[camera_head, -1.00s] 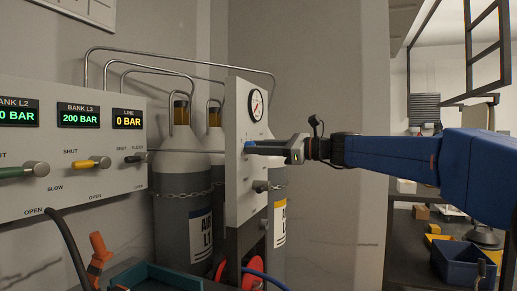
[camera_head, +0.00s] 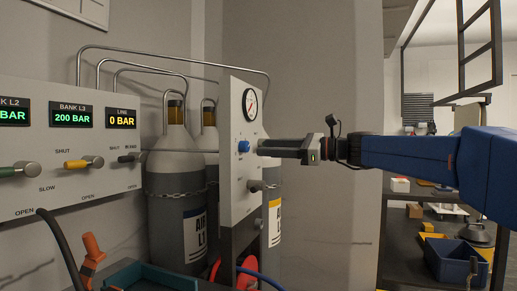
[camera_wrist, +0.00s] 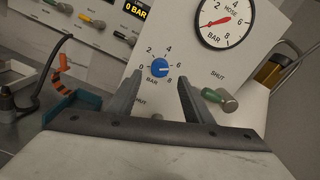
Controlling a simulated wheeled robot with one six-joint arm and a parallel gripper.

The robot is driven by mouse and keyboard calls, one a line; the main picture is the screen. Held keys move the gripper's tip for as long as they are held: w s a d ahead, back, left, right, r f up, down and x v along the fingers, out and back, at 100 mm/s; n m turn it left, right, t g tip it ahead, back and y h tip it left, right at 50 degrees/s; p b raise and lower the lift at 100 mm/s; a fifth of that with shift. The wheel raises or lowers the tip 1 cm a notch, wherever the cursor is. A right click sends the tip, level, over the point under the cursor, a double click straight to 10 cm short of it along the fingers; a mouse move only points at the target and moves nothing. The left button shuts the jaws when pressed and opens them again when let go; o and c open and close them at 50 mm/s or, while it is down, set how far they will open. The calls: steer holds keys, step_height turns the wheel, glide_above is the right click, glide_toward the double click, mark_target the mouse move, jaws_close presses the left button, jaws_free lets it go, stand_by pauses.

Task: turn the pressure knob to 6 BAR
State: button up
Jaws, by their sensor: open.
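The blue pressure knob (camera_head: 243,146) sits on the narrow upright panel (camera_head: 237,191). In the wrist view my gripper (camera_wrist: 160,80) is open, with one finger on each side of the knob and the knob beyond the tips. Nothing is held between the fingers.
The round HOSE gauge (camera_head: 250,104) is above the knob. A green SHUT valve handle (camera_wrist: 214,96) lies close to the right finger. The bank panel (camera_head: 48,152) with LINE reading 0 BAR is at left. Chained gas cylinders (camera_head: 176,190) stand behind.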

steer(key=v, duration=1.1)
steer(key=shift+d, duration=0.3)
steer(key=shift+s, duration=0.1)
steer(key=s+d+f+n+g+h, duration=0.1)
steer(key=s+f+n+h, duration=0.3)
steer(key=s+f, duration=0.6)
steer(key=s+f+n+h, duration=0.35)
steer(key=s+f, duration=0.35)
steer(key=f, duration=0.6)
steer(key=s+d+f+n+h, duration=0.4)
steer(key=s+d+f, duration=0.3)
steer(key=f, duration=0.4)
steer(key=s+d+f+n+h, duration=0.5)
steer(key=s+f, duration=0.4)
steer(key=f, duration=0.2)
steer(key=d+n, duration=0.1)
steer(key=d, duration=0.1)
steer(key=shift+s+d+n, duration=0.35)
